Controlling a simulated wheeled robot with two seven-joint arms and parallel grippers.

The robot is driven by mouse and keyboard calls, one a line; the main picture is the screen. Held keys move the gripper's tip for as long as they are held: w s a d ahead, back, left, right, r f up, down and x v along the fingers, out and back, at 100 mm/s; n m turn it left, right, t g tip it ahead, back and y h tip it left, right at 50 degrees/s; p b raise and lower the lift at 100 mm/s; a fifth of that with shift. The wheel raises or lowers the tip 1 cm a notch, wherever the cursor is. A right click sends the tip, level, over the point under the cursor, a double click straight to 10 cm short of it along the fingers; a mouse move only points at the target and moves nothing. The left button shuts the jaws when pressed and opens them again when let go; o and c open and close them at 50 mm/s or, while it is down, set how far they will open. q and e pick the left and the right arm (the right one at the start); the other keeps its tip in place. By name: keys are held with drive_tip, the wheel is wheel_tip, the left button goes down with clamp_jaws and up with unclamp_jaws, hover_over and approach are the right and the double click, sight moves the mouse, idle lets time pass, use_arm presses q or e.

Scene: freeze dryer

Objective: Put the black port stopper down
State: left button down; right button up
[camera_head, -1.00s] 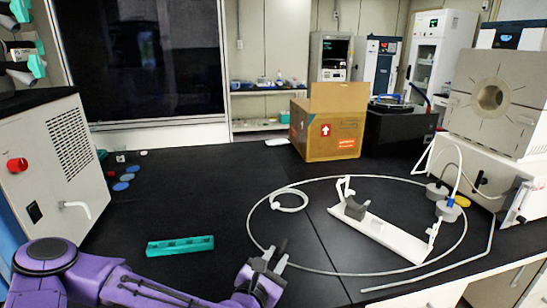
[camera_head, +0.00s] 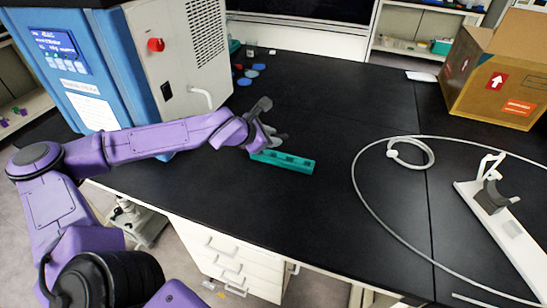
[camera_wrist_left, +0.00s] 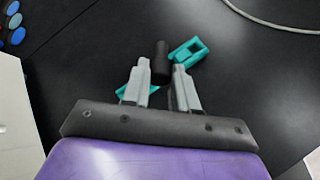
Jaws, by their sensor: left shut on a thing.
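My left gripper (camera_head: 268,124) is over the far left end of the teal rack (camera_head: 290,163) on the black bench. In the left wrist view its two grey fingers (camera_wrist_left: 161,82) are shut on the black port stopper (camera_wrist_left: 161,62), a short dark cylinder. The stopper is in front of the middle of the teal rack (camera_wrist_left: 198,46) there, and the rack shows on both sides of it. I cannot tell whether the stopper touches the rack. In the head view the stopper is hard to make out against the black bench. My right gripper is not in view.
A blue and beige machine (camera_head: 170,60) stands at the left, close to my arm. Blue caps (camera_head: 250,73) lie behind the rack. A white tube loop (camera_head: 357,190), a white stand (camera_head: 500,215) and a cardboard box (camera_head: 495,75) are at the right. The middle of the bench is clear.

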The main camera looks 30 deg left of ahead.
use_arm(q)
drive_tip(key=s+a+r+m+g+y+p, duration=0.1)
drive_tip(key=s+a+r+m+g+y, duration=0.15)
drive_tip(key=a+m, duration=0.6)
drive_tip(key=s+a+r+m+g+y+p, duration=0.1)
drive_tip(key=s+a+m+g+y, duration=0.2)
drive_tip(key=m, duration=1)
drive_tip(key=s+d+g, duration=0.1)
drive_tip(key=d, duration=1.6)
drive_tip(key=shift+h, duration=0.35)
drive_tip(key=w+a+f, duration=0.1)
drive_tip(key=w, duration=0.1)
drive_tip(key=w+a+f+p, duration=0.1)
drive_tip(key=w+a, duration=0.1)
drive_tip(key=w+a+f, duration=0.1)
drive_tip(key=w+a, duration=0.1)
drive_tip(key=w, duration=0.1)
drive_tip(key=shift+p, duration=0.3)
approach(274, 153)
drive_tip(key=shift+w+a, duration=0.35)
drive_tip(key=shift+w, duration=0.05)
drive_tip(key=shift+s+d+p+x, duration=0.15)
drive_tip(key=shift+p+x, duration=0.05)
drive_tip(key=shift+x, duration=0.75)
drive_tip(key=shift+s+d+p+x, duration=0.1)
drive_tip(key=shift+s+p+x, duration=0.1)
drive_tip(key=shift+x, duration=0.75)
